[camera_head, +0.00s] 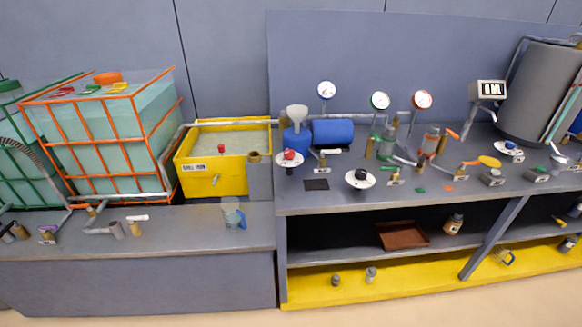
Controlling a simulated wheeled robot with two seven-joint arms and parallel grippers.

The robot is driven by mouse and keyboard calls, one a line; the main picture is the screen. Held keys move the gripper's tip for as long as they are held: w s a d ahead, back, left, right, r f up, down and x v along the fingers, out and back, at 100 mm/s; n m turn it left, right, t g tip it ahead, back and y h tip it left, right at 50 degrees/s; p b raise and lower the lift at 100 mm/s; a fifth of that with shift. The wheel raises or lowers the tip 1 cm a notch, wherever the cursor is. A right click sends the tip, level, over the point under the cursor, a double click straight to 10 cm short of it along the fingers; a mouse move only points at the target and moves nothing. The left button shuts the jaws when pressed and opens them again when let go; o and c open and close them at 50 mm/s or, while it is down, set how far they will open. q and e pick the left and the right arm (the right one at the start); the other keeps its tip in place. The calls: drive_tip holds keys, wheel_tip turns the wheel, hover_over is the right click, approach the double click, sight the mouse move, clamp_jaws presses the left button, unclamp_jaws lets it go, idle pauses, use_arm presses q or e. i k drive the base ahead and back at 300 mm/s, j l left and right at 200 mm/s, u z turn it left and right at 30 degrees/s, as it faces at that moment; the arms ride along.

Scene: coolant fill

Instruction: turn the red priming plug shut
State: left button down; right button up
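Two small red parts could be the priming plug, and I cannot tell which it is. One is a red knob (290,154) on a round white plate (288,165) at the bench's front left, below a white funnel (297,112) and beside a blue cylinder (333,132). The other is a small red piece (221,149) at the yellow tank (213,176). Both are too small to show whether they are turned open or shut. Neither of my grippers is in view.
A caged tank (115,129) stands at the left. Gauges (380,100), valves and pipes crowd the bench. A clear jug with a blue handle (233,213) stands on the lower left counter. The lower shelf holds a brown tray (402,235). The floor in front is clear.

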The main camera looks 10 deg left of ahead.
sight(289, 154)
drive_tip(key=i+j+z, duration=0.2)
drive_tip(key=i, duration=0.3)
drive_tip(key=i+j+z, duration=0.15)
drive_tip(key=i, duration=0.3)
